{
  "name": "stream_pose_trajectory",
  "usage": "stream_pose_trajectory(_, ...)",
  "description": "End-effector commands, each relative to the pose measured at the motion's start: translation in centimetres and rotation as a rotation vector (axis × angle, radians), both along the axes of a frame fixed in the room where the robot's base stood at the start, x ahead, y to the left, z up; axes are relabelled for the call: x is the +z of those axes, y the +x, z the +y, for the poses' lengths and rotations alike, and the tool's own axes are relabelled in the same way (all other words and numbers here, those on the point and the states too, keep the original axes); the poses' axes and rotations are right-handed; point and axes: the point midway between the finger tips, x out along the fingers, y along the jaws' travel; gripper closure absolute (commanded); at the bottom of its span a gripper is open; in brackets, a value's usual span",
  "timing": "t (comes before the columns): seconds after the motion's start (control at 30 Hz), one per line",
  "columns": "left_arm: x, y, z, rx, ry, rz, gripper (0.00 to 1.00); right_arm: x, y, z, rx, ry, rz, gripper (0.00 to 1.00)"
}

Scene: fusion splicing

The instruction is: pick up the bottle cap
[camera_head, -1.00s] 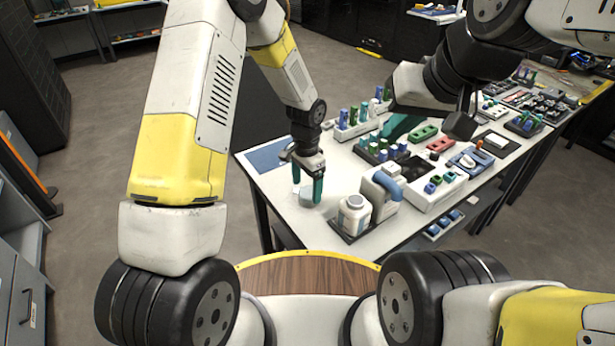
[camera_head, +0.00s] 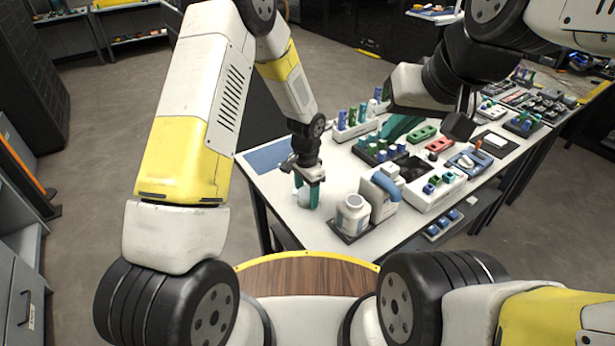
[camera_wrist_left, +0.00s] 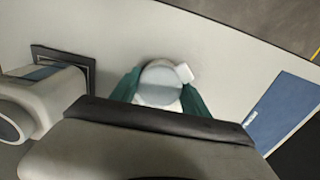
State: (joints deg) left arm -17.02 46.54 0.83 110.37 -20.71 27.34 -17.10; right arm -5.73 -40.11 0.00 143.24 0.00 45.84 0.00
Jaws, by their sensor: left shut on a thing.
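The bottle cap (camera_head: 304,198) is a small pale round piece near the left end of the white table. My left gripper (camera_head: 307,196) points down with its green fingers on either side of the cap and is shut on it. In the left wrist view the cap (camera_wrist_left: 160,84) sits between the green fingertips (camera_wrist_left: 160,96), with a small white piece at its upper right. Its lower side is partly hidden. I cannot tell whether it is clear of the table. My right gripper (camera_head: 459,124) is dark and hangs above the table; its fingers are not clear.
A white bottle (camera_head: 353,216) stands on a dark tray close right of my left gripper, beside a white device with a blue handle (camera_head: 387,186). A blue mat (camera_head: 266,157) lies at the table's left corner. Racks of coloured parts (camera_head: 380,150) crowd the middle.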

Motion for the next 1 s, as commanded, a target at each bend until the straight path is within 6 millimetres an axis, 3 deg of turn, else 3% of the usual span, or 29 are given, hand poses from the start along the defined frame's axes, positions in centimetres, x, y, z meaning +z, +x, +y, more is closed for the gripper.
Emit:
stream_pose_trajectory(0.17,1.2,0.1,0.0,0.001,-0.002,-0.003,0.82,0.0,0.0,0.0,0.0,0.0,0.0,1.0)
stream_pose_trajectory(0.6,9.0,0.1,0.0,0.001,-0.001,-0.002,0.82,0.0,0.0,0.0,0.0,0.0,0.0,1.0)
stream_pose_trajectory(0.97,10.0,0.0,0.0,0.0,0.0,0.001,0.82,0.0,0.0,0.0,0.0,0.0,0.0,1.0)
stream_pose_trajectory(1.0,10.0,0.0,0.0,0.0,0.0,0.001,0.48,0.0,0.0,0.0,0.0,0.0,0.0,1.0)
